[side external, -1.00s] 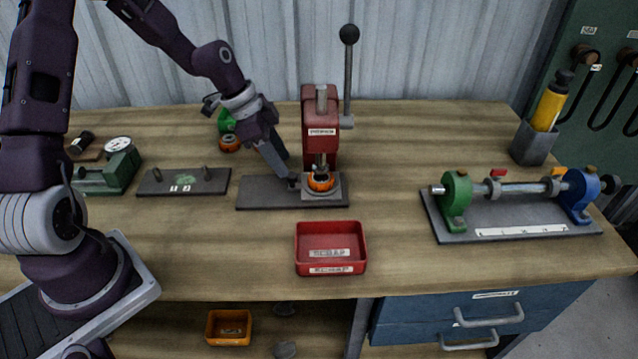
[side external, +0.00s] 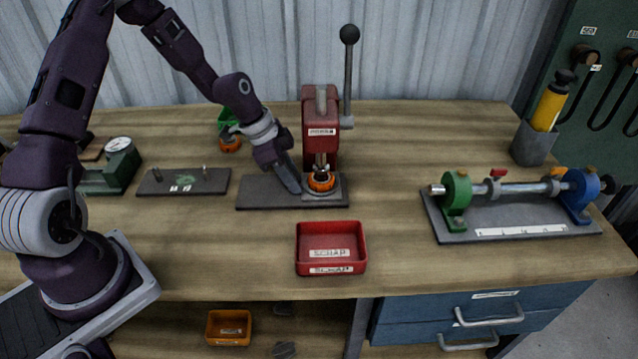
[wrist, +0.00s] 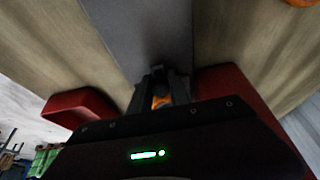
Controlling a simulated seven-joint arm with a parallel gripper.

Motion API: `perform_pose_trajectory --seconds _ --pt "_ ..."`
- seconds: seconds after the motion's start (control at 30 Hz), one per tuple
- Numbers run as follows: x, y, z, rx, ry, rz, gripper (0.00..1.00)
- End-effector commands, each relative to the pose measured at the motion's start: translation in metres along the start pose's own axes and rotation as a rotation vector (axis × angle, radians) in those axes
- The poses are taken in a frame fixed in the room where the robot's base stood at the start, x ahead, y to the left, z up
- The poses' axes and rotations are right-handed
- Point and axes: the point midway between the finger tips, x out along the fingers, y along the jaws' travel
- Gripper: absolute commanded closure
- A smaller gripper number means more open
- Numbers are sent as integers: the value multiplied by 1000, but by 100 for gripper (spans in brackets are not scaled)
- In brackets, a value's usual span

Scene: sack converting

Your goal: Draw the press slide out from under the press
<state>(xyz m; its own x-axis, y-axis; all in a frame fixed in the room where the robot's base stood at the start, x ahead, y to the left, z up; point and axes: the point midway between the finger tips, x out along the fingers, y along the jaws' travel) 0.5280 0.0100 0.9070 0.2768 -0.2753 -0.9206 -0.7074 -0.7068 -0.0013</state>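The red press (side external: 321,125) stands on a dark base plate (side external: 262,192). Its grey press slide (side external: 326,195) sits under the ram and carries an orange round part (side external: 321,181). My gripper (side external: 294,188) points down over the plate, close against the slide's left side, and hides the slide's handle in the side view. In the wrist view my gripper's dark fingers (wrist: 160,88) show some space between them, with orange visible in it. A dark piece lies at the fingertips; whether they grip it is too dark to tell.
A red scrap tray (side external: 331,249) stands in front of the press. A plate with pins (side external: 184,181) and a green gauge fixture (side external: 110,170) are to the left. A shaft fixture (side external: 510,212) is to the right. The press lever (side external: 348,75) stands upright.

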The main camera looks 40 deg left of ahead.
Motion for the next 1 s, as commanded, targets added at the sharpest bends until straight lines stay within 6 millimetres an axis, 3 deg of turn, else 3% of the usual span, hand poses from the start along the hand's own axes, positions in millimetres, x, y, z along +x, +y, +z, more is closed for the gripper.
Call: perform_pose_trajectory --seconds 0.5,1.0 --pt "-12 1 31 -4 -3 4 100" --pt "-16 1 42 -5 -4 4 100"
